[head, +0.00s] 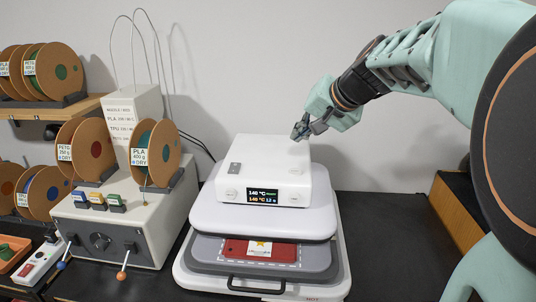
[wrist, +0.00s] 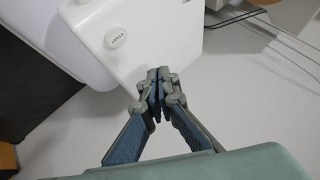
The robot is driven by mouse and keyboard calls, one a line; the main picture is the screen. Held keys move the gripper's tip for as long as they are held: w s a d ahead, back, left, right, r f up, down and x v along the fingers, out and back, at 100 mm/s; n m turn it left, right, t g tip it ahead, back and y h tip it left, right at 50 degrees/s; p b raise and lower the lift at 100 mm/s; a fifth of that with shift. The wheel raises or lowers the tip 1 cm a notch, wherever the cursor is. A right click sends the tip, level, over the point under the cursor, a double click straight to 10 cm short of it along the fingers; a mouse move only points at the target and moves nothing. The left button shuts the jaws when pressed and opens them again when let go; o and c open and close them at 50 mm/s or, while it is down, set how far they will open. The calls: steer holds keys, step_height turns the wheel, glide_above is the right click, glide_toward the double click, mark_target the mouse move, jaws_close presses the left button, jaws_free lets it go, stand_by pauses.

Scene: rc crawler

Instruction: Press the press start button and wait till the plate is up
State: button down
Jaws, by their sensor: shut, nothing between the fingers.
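The heat press is a white machine with a box-shaped head (head: 262,160) and a lit display (head: 262,196) on its front. Its pale upper plate (head: 215,212) lies above a grey lower tray (head: 310,262). A red piece (head: 240,249) with a white-and-yellow patch lies on the tray. How far apart the plates are is hard to tell. A round white button (wrist: 115,36) with a small, unreadable label shows on the box in the wrist view. My gripper (head: 299,132) is shut and empty near the box's top right corner, apart from the button; it also shows in the wrist view (wrist: 158,90).
A beige control box (head: 115,230) with a knob and levers stands left of the press. Filament spools (head: 155,153) stand on it and on a wooden shelf (head: 50,107). The dark bench (head: 385,240) is clear right of the press, up to a wooden cabinet (head: 460,215).

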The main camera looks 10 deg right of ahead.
steer(key=b, duration=0.3)
glide_above(297, 172)
step_height(297, 172, down, 6)
steer(key=shift+r, duration=0.25)
steer(key=shift+f+b, duration=0.8)
steer(key=shift+b, duration=0.2)
steer(key=shift+f, duration=0.1)
steer(key=shift+f+b, duration=0.25)
steer(key=shift+b, duration=0.25)
steer(key=shift+f+b, duration=0.5)
steer(key=shift+b, duration=0.05)
stand_by(0.5)
stand_by(0.4)
steer(key=shift+r+p, duration=0.55)
steer(key=shift+r, duration=0.3)
